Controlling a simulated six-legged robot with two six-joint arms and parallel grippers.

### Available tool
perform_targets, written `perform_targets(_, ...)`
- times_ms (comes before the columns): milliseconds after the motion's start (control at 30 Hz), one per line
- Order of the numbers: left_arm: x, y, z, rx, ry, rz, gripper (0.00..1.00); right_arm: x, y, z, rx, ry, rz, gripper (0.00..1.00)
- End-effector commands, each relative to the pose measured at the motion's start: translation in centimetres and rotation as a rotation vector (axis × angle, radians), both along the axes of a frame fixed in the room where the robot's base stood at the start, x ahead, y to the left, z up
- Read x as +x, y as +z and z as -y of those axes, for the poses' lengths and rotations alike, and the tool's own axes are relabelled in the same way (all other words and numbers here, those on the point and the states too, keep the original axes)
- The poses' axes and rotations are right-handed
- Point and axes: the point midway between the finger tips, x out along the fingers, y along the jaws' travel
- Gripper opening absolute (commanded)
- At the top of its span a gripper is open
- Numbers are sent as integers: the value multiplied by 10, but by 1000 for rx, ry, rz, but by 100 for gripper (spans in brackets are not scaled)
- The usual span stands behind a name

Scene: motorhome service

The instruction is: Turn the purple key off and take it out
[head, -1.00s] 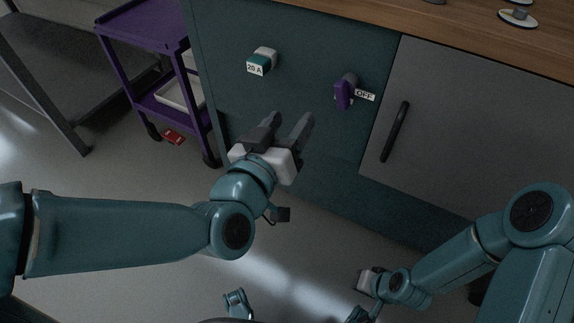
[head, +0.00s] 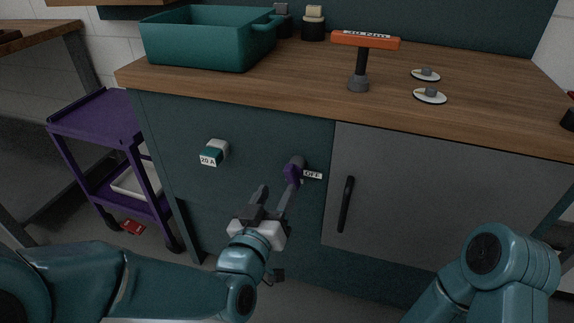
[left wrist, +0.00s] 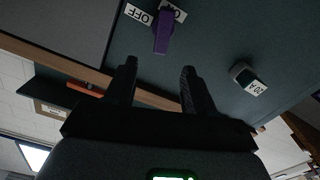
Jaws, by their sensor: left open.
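The purple key (head: 292,174) sits in a round grey switch on the teal cabinet front, with an OFF label (head: 313,175) to its right. In the left wrist view the purple key (left wrist: 163,32) lies between the OFF label (left wrist: 138,14) and a partly covered ON label (left wrist: 174,10). I cannot tell which label it is set to. My left gripper (head: 279,186) is open and just below the key in the head view. In the left wrist view the fingers (left wrist: 158,68) are apart and empty, with the key beyond their tips. My right gripper is out of view.
A teal and white 20 A knob (head: 214,152) is left of the key. A grey door with a black handle (head: 346,204) is to the right. A purple cart (head: 98,118) stands left.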

Motion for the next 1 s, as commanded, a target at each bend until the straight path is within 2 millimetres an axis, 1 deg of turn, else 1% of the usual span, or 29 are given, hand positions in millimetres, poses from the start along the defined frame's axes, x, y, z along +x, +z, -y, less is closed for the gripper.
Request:
perform_targets(33,11,-3,3,0,2,2,54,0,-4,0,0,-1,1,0)
perform_targets(100,25,-3,8,0,1,1,54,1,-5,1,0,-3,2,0)
perform_targets(200,43,-2,14,0,0,1,54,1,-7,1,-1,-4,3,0)
perform_targets(333,62,-2,20,1,0,1,54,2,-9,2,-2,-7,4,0)
perform_targets(533,74,-1,24,1,0,0,54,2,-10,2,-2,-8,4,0)
perform_targets(800,75,0,25,1,0,-1,54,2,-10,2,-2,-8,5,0)
perform_targets(867,75,0,25,1,0,-1,34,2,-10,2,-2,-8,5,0)
perform_targets(900,75,0,25,1,0,-1,21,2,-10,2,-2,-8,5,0)
perform_targets(967,75,-1,25,1,0,-1,2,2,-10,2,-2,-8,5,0)
perform_targets(1000,75,-1,25,1,0,-1,0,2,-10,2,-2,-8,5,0)
